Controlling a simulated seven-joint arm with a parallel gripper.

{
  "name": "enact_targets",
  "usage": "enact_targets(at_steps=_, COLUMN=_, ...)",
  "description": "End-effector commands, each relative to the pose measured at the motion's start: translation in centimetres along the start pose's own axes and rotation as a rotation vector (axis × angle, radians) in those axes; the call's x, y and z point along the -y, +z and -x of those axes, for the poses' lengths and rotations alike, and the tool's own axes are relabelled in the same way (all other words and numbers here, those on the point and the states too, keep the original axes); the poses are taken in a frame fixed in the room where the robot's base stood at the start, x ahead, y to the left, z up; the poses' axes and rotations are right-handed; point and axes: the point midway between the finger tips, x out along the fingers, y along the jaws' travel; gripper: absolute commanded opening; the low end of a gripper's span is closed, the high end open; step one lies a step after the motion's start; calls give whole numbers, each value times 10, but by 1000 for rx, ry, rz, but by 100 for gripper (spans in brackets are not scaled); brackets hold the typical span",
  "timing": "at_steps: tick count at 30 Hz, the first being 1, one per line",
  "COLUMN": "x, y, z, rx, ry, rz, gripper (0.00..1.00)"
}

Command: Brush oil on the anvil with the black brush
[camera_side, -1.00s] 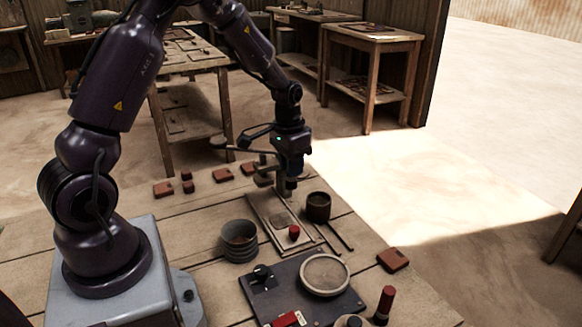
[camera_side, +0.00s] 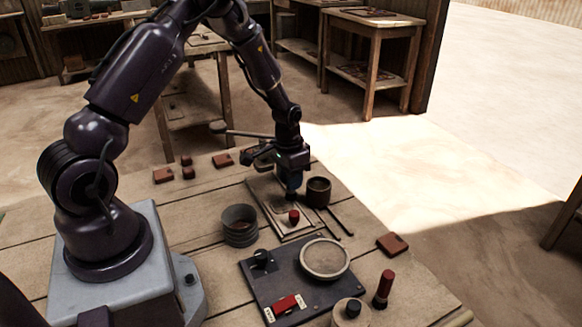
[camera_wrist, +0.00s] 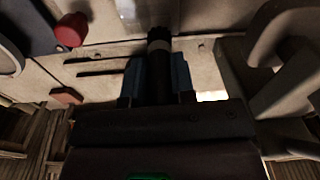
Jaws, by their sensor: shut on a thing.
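My gripper (camera_side: 291,182) points down over the press base plate (camera_side: 270,207), a pale flat frame on the table. In the wrist view its blue fingers (camera_wrist: 158,80) are shut on the dark handle of the black brush (camera_wrist: 158,36). The brush has a light band and a dark head. In the side view the brush tip is small and dark, just above or touching the plate; I cannot tell which. No part is clearly marked out as the anvil, and no oil is discernible. A red knob (camera_side: 293,216) stands in front of the brush; it also shows in the wrist view (camera_wrist: 70,30).
A dark brown cup (camera_side: 318,192) stands close right of my gripper. A grey ribbed pot (camera_side: 240,225) is at left. Reddish tiles (camera_side: 222,160) lie behind.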

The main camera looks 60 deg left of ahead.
Motion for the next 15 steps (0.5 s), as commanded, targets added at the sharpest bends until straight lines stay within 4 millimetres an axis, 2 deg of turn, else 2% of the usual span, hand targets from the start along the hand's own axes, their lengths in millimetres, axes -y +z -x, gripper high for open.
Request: enact_targets(at_steps=15, x=5, y=48, z=2, rx=1, ry=0, rz=2, gripper=0)
